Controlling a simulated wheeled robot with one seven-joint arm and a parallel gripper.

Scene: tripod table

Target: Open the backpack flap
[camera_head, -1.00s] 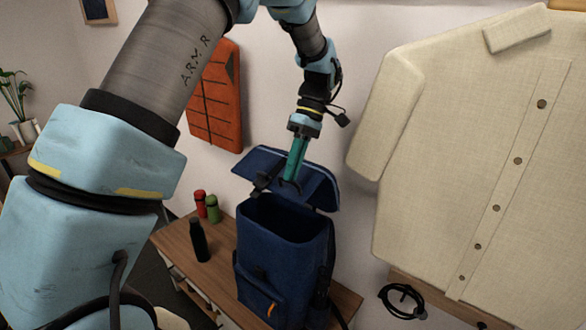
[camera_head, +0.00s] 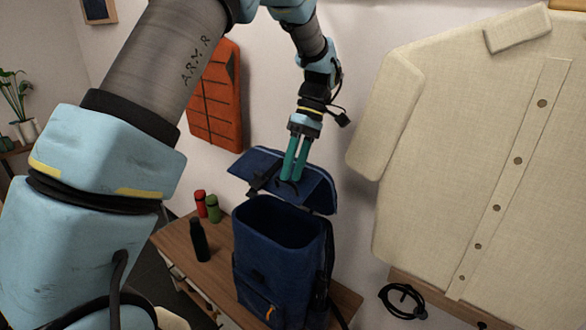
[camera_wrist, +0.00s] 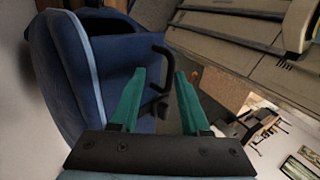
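The blue backpack (camera_head: 272,262) stands upright on the wooden bench, and its top opening shows dark inside. Its flap (camera_head: 312,184) is raised behind the opening, tilted up near the wall. My gripper (camera_head: 291,179) has two green fingers, spread apart, at the front of the flap and above the opening. In the wrist view, my gripper (camera_wrist: 160,78) shows its fingers apart with nothing between them. The flap (camera_wrist: 62,75) lies left of the fingers there. A black looped handle (camera_wrist: 158,62) is just beyond the fingertips.
A black bottle (camera_head: 199,240), a red bottle (camera_head: 200,203) and a green bottle (camera_head: 212,208) stand on the bench (camera_head: 180,243) left of the backpack. A large cream shirt (camera_head: 470,160) and an orange panel (camera_head: 214,98) hang on the wall. A black cable coil (camera_head: 402,300) hangs lower right.

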